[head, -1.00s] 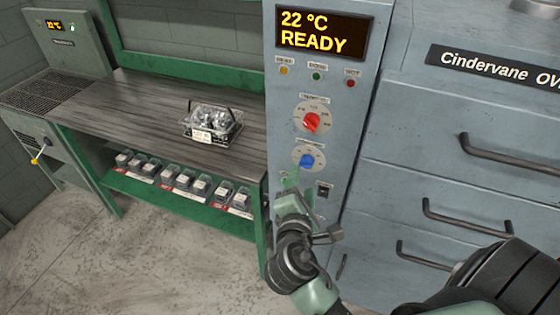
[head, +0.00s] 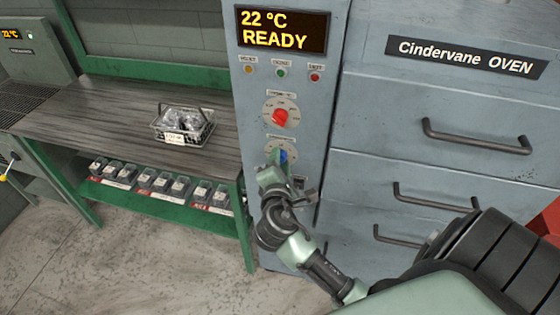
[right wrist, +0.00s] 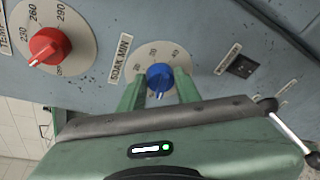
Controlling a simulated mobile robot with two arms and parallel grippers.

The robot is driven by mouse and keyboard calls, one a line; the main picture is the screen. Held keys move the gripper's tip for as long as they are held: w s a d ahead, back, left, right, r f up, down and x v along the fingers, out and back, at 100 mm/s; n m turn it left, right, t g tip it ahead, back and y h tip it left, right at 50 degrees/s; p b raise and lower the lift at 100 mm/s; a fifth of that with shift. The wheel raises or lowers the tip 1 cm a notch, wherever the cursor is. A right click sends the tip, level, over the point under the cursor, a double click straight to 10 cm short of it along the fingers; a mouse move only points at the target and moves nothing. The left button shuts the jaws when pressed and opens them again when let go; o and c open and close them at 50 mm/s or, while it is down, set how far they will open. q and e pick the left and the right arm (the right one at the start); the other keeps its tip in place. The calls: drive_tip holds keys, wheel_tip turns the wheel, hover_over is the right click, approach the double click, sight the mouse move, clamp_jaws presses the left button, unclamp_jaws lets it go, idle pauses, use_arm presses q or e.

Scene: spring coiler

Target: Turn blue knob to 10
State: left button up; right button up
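The blue knob (head: 283,157) sits low on the oven's control panel, partly hidden by my right gripper (head: 282,165) in the head view. In the right wrist view the blue knob (right wrist: 159,77) shows on a pale dial (right wrist: 150,58) marked SOAK MIN, with 20, 30 and 40 readable. Its white pointer points down in that picture, toward my palm; the mark there is hidden. The two green fingers of my right gripper (right wrist: 158,88) are apart, one on each side of the knob. Whether they touch it is unclear. My left gripper is out of view.
A red knob (head: 281,117) on the temperature dial sits just above. The display (head: 283,29) reads 22 °C READY. A black switch (right wrist: 241,66) is near the blue knob. Oven drawers with handles (head: 485,142) are to the right. A workbench (head: 75,120) with a wire basket (head: 183,127) is left.

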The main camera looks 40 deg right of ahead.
clamp_jaws()
drive_tip(key=shift+s+d+f+m+t+b, duration=0.15)
drive_tip(key=shift+m+t+b, duration=0.35)
drive_tip(key=shift+m+b, duration=1.25)
drive_tip(key=shift+w+a+f+m+t+b, duration=0.15)
drive_tip(key=shift+m+t+b, duration=0.35)
drive_tip(key=shift+m+b, duration=1.2)
drive_tip(key=shift+s+d+f+m+t+b, duration=0.2)
drive_tip(key=shift+m+t+b, duration=0.55)
drive_tip(key=shift+b, duration=1.75)
drive_tip(key=shift+a+g, duration=0.1)
drive_tip(key=shift+g, duration=0.15)
drive_tip(key=o, duration=0.7)
unclamp_jaws()
